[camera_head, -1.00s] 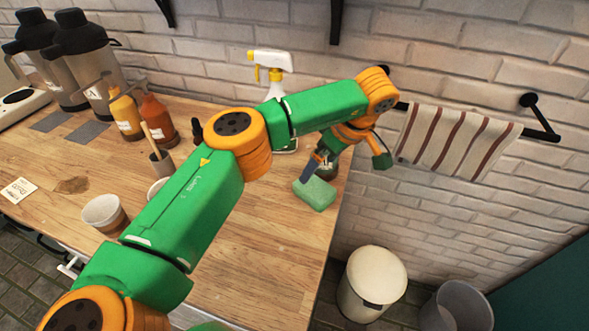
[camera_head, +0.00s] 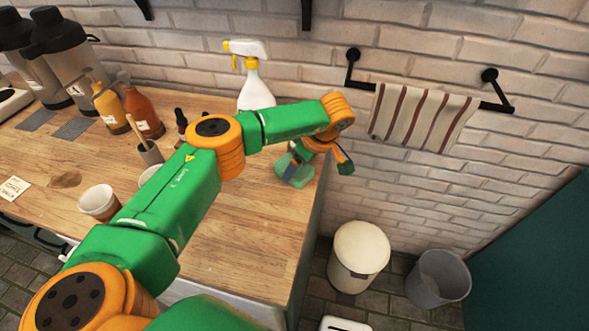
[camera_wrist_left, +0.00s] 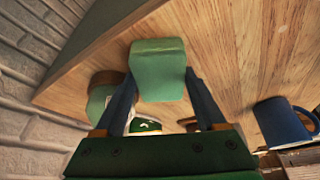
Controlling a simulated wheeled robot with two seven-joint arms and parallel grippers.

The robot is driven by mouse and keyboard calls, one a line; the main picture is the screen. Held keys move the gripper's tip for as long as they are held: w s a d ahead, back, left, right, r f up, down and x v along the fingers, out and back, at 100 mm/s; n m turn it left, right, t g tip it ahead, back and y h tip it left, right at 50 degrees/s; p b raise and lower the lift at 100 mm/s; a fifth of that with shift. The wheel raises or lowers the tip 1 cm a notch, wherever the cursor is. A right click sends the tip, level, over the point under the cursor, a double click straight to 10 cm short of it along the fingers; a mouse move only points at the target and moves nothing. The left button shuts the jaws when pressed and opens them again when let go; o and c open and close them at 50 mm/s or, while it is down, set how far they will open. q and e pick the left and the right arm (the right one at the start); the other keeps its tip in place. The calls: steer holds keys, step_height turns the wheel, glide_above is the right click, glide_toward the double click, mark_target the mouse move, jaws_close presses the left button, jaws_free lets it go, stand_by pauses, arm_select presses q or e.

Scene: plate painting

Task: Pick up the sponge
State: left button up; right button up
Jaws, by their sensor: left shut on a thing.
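The green sponge (camera_head: 297,174) is near the counter's right end in the head view, partly hidden behind my left gripper (camera_head: 292,163). In the left wrist view, the sponge (camera_wrist_left: 158,70) sits between the two dark blue fingers of my left gripper (camera_wrist_left: 160,82), one against each side. The gripper is shut on it. I cannot clearly tell how far the sponge is above the wooden counter (camera_head: 245,240). My right gripper is in neither view.
A spray bottle (camera_head: 255,90) stands behind my left forearm. A paper cup (camera_head: 99,203) and sauce bottles (camera_head: 144,112) stand on the left. A cream bin (camera_head: 358,255) and a grey bin (camera_head: 438,278) stand on the floor right of the counter. A towel (camera_head: 422,117) hangs on the wall rail.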

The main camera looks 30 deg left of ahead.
arm_select(q)
steer(key=shift+r+b, duration=0.25)
steer(key=shift+b, duration=0.1)
step_height(320, 180, up, 3)
steer(key=shift+f+b, duration=0.2)
steer(key=shift+b, duration=0.7)
steer(key=s+d+r+b, duration=0.2)
steer(key=s+d+r, duration=0.4)
steer(key=s+r, duration=0.4)
steer(key=shift+s, duration=1.25)
